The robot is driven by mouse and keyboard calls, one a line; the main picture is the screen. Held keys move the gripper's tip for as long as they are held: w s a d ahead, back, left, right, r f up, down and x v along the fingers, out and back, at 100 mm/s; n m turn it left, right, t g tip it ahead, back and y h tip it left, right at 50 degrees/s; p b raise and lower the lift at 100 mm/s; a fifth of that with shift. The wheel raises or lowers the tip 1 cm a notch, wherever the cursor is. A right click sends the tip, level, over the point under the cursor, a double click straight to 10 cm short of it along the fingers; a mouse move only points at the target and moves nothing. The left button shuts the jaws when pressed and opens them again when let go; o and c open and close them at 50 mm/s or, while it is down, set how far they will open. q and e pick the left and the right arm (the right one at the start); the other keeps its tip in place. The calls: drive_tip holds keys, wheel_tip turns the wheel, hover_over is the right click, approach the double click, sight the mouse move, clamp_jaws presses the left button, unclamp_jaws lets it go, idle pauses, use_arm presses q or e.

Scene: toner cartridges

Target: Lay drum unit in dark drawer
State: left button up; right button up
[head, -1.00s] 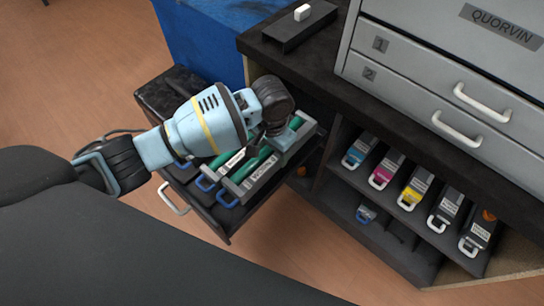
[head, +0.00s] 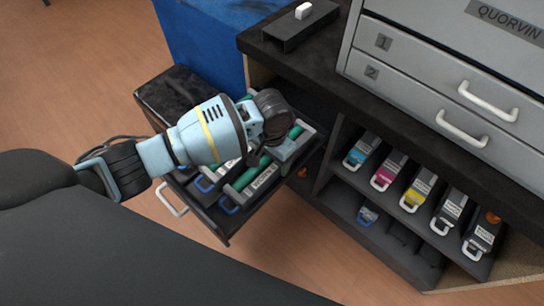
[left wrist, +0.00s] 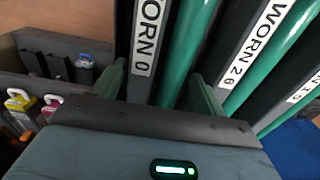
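The dark drawer (head: 226,239) stands pulled out at the centre of the head view. It holds drum units with green cylinders, "WORN" labels and blue handles. My left gripper (left wrist: 160,88) is over the drawer, its fingers on both sides of the drum unit (left wrist: 142,45) labelled "WORN 0", seemingly shut on it. This unit (head: 262,178) is at the drawer's shelf side, low in or just above it; its underside is hidden. Beside it is a unit labelled "WORN 26" (left wrist: 268,30), then another (left wrist: 304,87). My right gripper is not in view.
A shelf at the right holds cyan (head: 362,151), magenta (head: 387,170), yellow (head: 419,189) and dark (head: 449,212) cartridges. A grey cabinet (head: 420,70) stands on the black counter (head: 315,75). A blue surface (head: 205,45) lies behind the drawer.

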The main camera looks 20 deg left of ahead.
use_arm(q)
drive_tip(key=shift+r, duration=0.1)
wheel_tip(320, 180, up, 12)
drive_tip(key=p, duration=0.4)
idle(0.6)
